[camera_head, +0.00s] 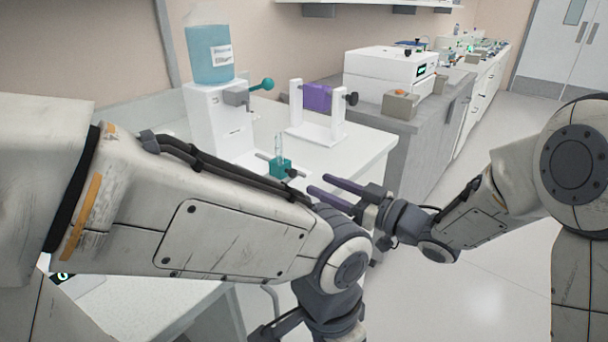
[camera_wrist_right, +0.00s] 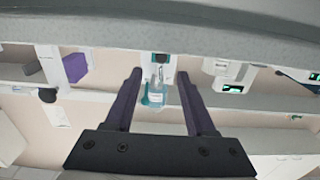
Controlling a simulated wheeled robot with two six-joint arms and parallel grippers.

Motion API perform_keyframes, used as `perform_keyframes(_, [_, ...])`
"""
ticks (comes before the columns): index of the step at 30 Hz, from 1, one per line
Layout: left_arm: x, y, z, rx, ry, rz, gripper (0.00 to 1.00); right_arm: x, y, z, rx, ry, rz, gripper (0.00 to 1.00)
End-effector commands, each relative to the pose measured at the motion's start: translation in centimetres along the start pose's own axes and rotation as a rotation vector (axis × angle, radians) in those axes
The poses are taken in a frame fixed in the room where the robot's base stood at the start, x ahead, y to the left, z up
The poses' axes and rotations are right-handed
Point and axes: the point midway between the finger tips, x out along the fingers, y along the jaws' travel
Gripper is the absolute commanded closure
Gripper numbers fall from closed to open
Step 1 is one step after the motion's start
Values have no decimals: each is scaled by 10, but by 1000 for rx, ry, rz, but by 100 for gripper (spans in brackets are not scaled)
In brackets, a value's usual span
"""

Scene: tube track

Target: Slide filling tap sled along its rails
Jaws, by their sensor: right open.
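The teal sled (camera_head: 281,168) sits on its rails at the foot of the white filling stand (camera_head: 217,125), with a clear upright tube in it. Above it are a grey tap (camera_head: 236,97) with a teal ball lever (camera_head: 262,85) and a labelled blue bottle (camera_head: 208,56). My right gripper (camera_head: 317,183) is open, its two dark fingers pointing left toward the sled from its right, apparently apart from it. In the right wrist view its fingers (camera_wrist_right: 159,72) are spread, with the bottle (camera_wrist_right: 157,91) seen between them.
A white stand with a purple block (camera_head: 318,97) and dark knob is on the bench behind the sled. A white instrument (camera_head: 390,70) and a small box with an orange top (camera_head: 400,104) are on the grey counter. My left arm crosses the foreground.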

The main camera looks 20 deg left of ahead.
Motion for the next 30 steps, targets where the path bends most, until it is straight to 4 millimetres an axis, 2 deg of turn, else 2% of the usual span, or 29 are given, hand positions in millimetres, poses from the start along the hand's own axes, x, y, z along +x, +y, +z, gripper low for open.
perform_keyframes(3, [0,0,0,0,0,0,50,26,-3,0,0,0,-8,45])
perform_keyframes(9, [1,0,0,0,0,0,50,55,-2,0,0,0,-5,45])
perform_keyframes(15, [1,0,0,0,0,0,50,65,-1,0,1,0,-1,45])
perform_keyframes(22, [1,0,0,0,0,0,50,64,0,0,1,0,1,45])
perform_keyframes(23, [1,0,0,0,0,0,50,64,0,0,1,0,1,52])
perform_keyframes(24, [1,0,0,0,0,0,50,64,0,0,1,0,1,68])
perform_keyframes(27, [1,0,0,0,0,0,50,64,0,0,0,0,2,100])
perform_keyframes(30, [1,0,0,0,0,0,50,63,0,0,0,0,2,100])
